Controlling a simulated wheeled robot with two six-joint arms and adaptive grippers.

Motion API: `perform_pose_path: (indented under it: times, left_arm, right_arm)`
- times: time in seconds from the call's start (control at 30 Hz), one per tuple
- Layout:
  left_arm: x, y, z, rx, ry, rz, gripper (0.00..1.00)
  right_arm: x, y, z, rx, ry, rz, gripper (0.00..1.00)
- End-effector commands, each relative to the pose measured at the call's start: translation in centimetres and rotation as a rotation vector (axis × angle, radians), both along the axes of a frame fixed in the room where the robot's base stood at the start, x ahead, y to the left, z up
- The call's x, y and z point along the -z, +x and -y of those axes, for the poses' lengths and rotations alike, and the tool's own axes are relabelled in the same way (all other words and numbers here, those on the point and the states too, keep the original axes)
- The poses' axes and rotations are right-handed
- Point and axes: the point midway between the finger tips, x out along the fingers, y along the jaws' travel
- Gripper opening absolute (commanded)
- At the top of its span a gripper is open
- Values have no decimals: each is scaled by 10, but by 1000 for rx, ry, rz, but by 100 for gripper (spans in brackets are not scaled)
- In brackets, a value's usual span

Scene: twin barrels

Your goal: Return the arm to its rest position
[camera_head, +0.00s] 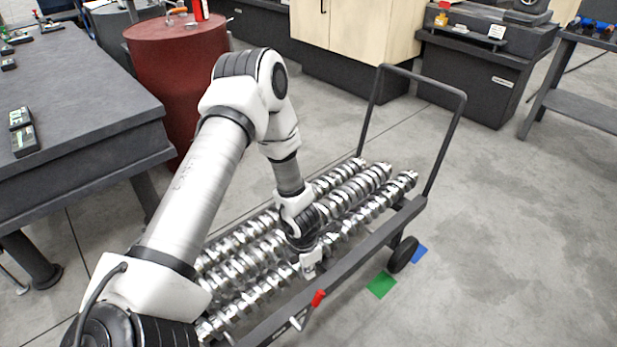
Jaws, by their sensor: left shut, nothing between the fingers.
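My left arm (205,185) comes in from the lower left, rises to a bent elbow at the top middle and hangs down over a cart. My left gripper (310,266) is at its lower end, above the near side rail of the cart (375,240). It is small in the picture, shut and empty. Whether it touches the rail or the shafts cannot be told. Several shiny metal crankshaft-like shafts (375,205) lie side by side lengthwise on the cart, partly hidden by my arm. My right gripper is not in view.
A dark table (85,90) stands at left, with a red barrel (175,85) behind it. The cart has a tall push handle (425,82). A red-tipped piece (318,298) is at its near edge. Cabinets (355,35) line the back.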

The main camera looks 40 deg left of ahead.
Motion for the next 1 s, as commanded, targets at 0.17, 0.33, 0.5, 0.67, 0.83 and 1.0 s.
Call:
perform_pose_path:
  times: [0.17,0.33,0.5,0.67,0.83,1.0]
  left_arm:
    - [0,0,0,0,0,0,0]
    - [-1,-3,0,0,0,-7,0]
    - [-8,-50,29,164,32,-132,0]
    - [-27,-154,60,1064,86,-292,0]
    - [-43,-197,95,2260,24,-129,0]
    - [-45,-183,115,2769,98,75,0]
  right_arm:
    - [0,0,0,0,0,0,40]
    - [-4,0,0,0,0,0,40]
    - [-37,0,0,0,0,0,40]
    - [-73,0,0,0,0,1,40]
    - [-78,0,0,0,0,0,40]
    - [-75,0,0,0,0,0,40]
